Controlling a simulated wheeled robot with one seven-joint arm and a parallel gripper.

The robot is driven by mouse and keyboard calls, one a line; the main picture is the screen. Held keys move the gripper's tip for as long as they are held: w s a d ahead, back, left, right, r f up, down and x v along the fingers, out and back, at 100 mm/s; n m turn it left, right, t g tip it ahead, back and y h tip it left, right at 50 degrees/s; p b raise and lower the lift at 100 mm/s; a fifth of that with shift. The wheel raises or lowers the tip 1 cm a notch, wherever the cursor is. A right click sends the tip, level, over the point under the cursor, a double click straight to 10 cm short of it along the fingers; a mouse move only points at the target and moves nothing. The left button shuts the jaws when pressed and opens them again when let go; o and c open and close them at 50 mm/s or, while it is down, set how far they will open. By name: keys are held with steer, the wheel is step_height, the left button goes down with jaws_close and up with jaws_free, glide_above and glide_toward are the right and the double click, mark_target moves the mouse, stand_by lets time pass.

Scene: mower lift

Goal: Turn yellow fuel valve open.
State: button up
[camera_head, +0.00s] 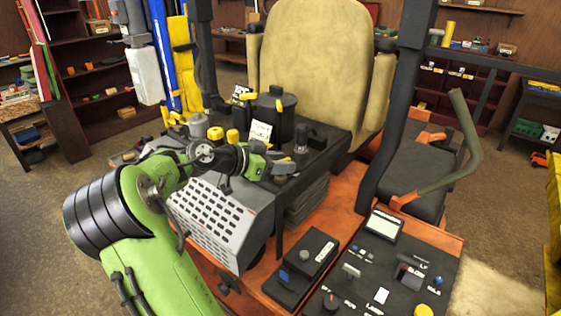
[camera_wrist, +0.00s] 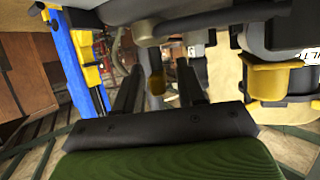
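My gripper (camera_wrist: 159,92) shows in the wrist view with its two dark fingers apart. A small yellow piece (camera_wrist: 156,82) shows in the gap between them; I cannot tell if it is the fuel valve, or if it lies between the fingers or beyond them. A larger yellow part (camera_wrist: 280,80) is at the right, outside the fingers. In the head view my gripper (camera_head: 277,165) is low beside the engine, at the end of my green arm. Yellow parts show near it, including a yellow knob (camera_head: 232,135) left of the black canister (camera_head: 276,112).
A grey perforated cover (camera_head: 217,214) is below my wrist. The tan seat (camera_head: 312,62) stands behind the engine. A black control panel (camera_head: 388,274) is at the lower right. A dark upright post (camera_head: 392,120) rises to the right of the engine. Blue and yellow uprights (camera_wrist: 82,60) are at left in the wrist view.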

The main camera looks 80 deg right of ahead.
jaws_close()
steer(key=n+t+h+b, duration=0.1)
steer(key=b, duration=0.3)
steer(key=shift+f+n+t, duration=0.3)
steer(key=shift+f+t, duration=0.1)
steer(key=shift+s+n+t+h+b, duration=0.1)
steer(key=shift+n+t+h+b, duration=0.35)
steer(key=shift+b, duration=0.2)
steer(key=shift+r+n+t+h+b, duration=0.2)
steer(key=shift+n+t+h+b, duration=0.05)
steer(key=shift+n+t+b, duration=0.45)
jaws_free()
steer(key=shift+r, duration=0.1)
